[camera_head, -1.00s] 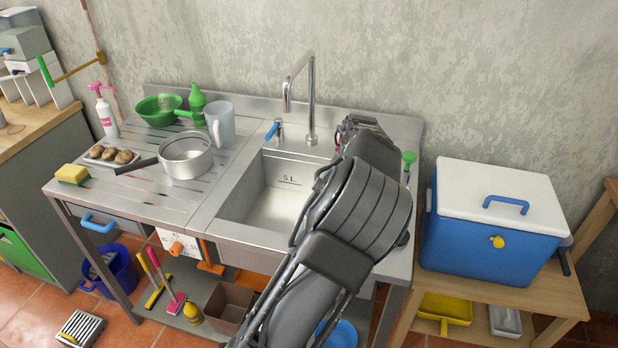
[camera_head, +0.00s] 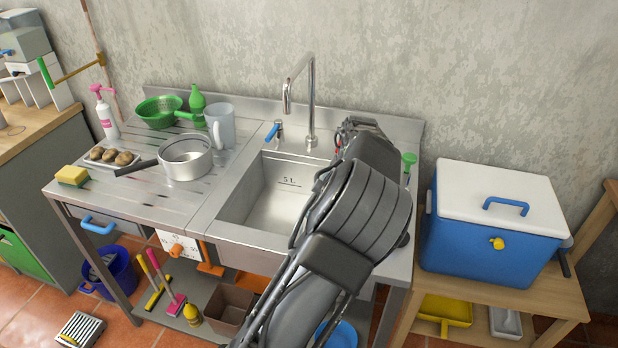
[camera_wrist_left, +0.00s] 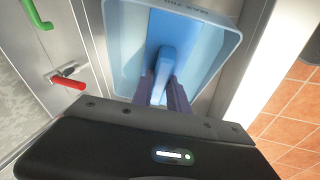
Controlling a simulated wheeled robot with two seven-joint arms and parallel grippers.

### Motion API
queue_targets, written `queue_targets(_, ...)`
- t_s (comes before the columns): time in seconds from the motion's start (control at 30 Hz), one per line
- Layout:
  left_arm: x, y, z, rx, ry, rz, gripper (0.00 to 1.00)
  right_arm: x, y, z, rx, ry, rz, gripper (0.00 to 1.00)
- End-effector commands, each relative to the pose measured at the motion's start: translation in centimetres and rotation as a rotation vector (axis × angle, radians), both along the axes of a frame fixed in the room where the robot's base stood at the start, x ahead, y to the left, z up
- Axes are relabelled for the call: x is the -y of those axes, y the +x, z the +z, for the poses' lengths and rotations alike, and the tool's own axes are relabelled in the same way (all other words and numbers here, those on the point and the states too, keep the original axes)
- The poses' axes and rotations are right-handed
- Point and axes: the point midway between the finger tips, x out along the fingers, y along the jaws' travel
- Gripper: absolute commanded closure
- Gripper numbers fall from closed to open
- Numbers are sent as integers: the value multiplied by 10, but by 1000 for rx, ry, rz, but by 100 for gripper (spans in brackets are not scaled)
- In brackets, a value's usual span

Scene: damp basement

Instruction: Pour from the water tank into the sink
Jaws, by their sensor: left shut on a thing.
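The steel sink (camera_head: 270,203), marked 5 L inside, is left of my left arm in the head view. Its basin looks empty. The arm covers its right part. The water tank (camera_wrist_left: 120,45), a translucent blue tub with a blue handle (camera_wrist_left: 165,62), fills the middle of the left wrist view. My left gripper (camera_wrist_left: 163,90) is shut on this handle. The tank is hidden behind my arm in the head view. I cannot tell whether it rests on the counter, or its water level. My right gripper is not in view.
A tall tap (camera_head: 311,100) with a blue lever (camera_head: 274,130) stands behind the basin. A red lever (camera_wrist_left: 68,82) is near the tank. A pan (camera_head: 186,160), a jug (camera_head: 221,125) and a green colander (camera_head: 158,112) stand left. A blue cooler (camera_head: 490,235) stands right.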

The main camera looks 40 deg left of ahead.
Motion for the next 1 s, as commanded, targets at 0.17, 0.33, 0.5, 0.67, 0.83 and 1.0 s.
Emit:
queue_targets(0.17,0,1,1,4,2,-1,100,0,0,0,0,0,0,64)
queue_targets(0.33,0,1,1,4,1,-1,100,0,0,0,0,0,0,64)
queue_targets(0.5,-1,0,0,10,-2,0,100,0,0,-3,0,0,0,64)
queue_targets(0.67,-2,-1,-3,21,-9,1,100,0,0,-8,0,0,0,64)
queue_targets(0.83,-2,-3,-5,35,-14,1,100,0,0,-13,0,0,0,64)
queue_targets(1.0,-3,-4,-7,47,-20,0,100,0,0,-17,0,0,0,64)
